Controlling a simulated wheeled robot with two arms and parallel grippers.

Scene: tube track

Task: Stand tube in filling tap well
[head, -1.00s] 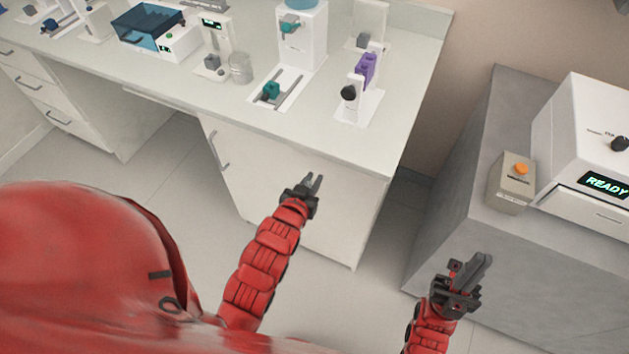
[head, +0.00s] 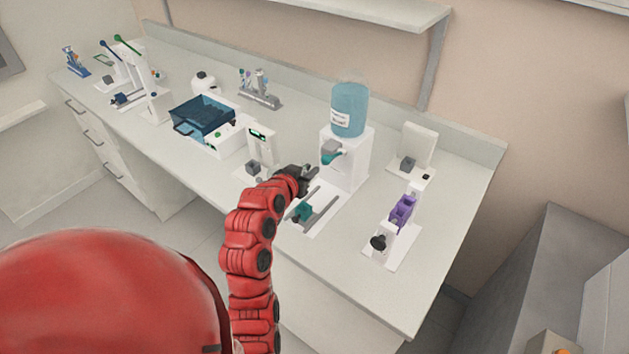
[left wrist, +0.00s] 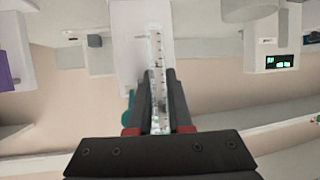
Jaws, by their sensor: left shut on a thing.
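The filling tap station (head: 345,160) is a white stand with a blue bottle (head: 349,110) on top and a grey and teal tap (head: 333,152) on its front. A teal block and dark rail (head: 318,208) lie on its base; I cannot make out the well clearly. My left gripper (head: 309,177) is just left of the station, below tap height. In the left wrist view, the left gripper (left wrist: 158,100) is shut on a clear graduated tube (left wrist: 156,62), which sticks out beyond the fingertips. The tube is too small to make out in the head view. My right gripper is out of view.
Left of the station stand a white device with a green display (head: 260,140) and a blue-lidded box (head: 203,120). Right of it is a white stand with a purple holder (head: 402,212) and dark knob. The counter's front right area (head: 410,290) is clear.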

